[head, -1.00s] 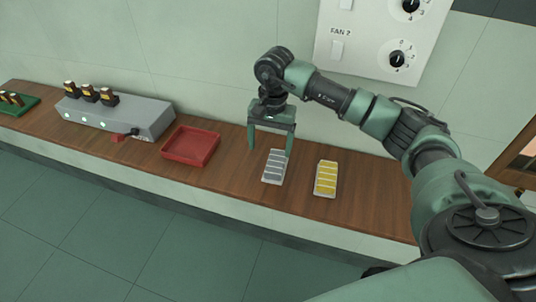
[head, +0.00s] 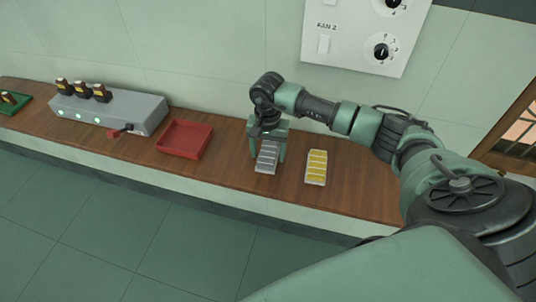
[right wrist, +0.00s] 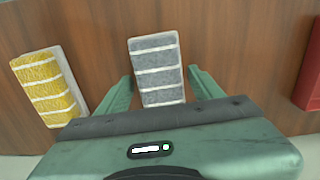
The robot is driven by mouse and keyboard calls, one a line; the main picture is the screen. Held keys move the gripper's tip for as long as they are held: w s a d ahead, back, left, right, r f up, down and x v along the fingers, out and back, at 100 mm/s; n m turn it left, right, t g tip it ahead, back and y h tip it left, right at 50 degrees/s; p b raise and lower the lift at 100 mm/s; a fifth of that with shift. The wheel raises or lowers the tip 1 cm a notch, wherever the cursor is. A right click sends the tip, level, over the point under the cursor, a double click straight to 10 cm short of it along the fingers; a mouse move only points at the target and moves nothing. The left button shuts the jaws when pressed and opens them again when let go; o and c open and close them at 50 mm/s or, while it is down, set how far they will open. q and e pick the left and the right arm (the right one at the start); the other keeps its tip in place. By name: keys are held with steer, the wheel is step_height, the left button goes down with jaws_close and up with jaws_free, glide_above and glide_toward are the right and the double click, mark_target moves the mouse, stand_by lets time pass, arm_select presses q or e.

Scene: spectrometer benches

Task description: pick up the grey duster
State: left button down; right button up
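The grey duster (head: 267,157) lies on the wooden bench, a grey pad with white stripes. It also shows in the right wrist view (right wrist: 157,68). My right gripper (head: 267,157) is above the duster, with one finger on each side of it. In the right wrist view the open gripper (right wrist: 160,83) has its fingers apart from the duster's sides, with gaps showing. The duster's near end is hidden behind the gripper body in that view. My left gripper is not in the head view.
A yellow duster (head: 316,168) lies to the right of the grey one. A red tray (head: 185,139) stands to the left. Further left are a grey instrument box (head: 105,110) with bottles on top and a green tray (head: 14,103). The wall rises behind the bench (head: 228,163).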

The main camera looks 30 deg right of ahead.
mark_target(268, 152)
steer(key=c, duration=1)
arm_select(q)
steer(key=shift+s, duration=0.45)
arm_select(e)
steer(key=shift+r, duration=0.1)
